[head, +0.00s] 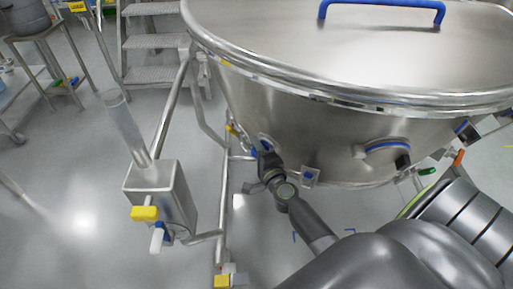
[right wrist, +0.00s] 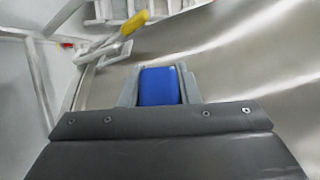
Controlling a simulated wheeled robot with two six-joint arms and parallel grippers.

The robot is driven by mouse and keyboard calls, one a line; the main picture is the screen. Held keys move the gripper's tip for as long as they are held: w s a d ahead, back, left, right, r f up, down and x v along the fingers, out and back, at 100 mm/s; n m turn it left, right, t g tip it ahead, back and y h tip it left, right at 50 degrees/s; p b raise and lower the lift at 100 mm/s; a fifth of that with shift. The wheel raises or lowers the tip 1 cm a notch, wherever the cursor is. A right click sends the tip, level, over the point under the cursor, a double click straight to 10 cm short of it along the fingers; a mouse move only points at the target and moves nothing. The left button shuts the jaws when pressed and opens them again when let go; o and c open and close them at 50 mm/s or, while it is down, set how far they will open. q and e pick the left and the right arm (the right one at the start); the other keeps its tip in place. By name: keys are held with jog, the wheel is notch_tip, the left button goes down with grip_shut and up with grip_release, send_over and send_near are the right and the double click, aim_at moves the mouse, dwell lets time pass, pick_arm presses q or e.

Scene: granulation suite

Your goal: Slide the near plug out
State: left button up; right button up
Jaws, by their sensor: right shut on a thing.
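My right gripper (head: 262,158) reaches up to the side wall of the large steel vessel (head: 290,125). In the right wrist view, its two grey fingers are shut on a blue block-shaped part (right wrist: 160,86), which I take to be the near plug. The fingers press on its left and right sides, close to the steel wall. In the head view the gripper mostly hides this part, and how far it sits in the wall cannot be seen. My left gripper is not in view.
The vessel's lid has a blue handle (head: 382,10). A blue-edged oval fitting (head: 387,147) and a small blue-centred bracket (head: 309,176) sit right of my gripper. Steel pipes and a box with a yellow handle (head: 145,213) stand left. Steps (head: 152,45) stand behind.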

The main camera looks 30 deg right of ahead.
grip_shut()
jog(key=shift+s+a, duration=0.2)
jog(key=shift+a, duration=0.2)
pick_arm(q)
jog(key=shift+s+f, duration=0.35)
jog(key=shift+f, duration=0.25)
pick_arm(e)
jog(key=shift+s+a+f, duration=0.1)
jog(key=shift+s+a, duration=0.1)
jog(key=shift+a, duration=0.35)
jog(key=shift+s+a+f, duration=0.1)
jog(key=shift+s+a, duration=0.05)
jog(key=shift+a, duration=0.4)
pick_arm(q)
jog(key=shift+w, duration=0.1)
pick_arm(e)
jog(key=o, duration=0.6)
grip_release()
jog(key=shift+a, duration=0.1)
jog(key=o, duration=0.3)
jog(key=shift+a+r, duration=0.1)
jog(key=shift+r, duration=0.05)
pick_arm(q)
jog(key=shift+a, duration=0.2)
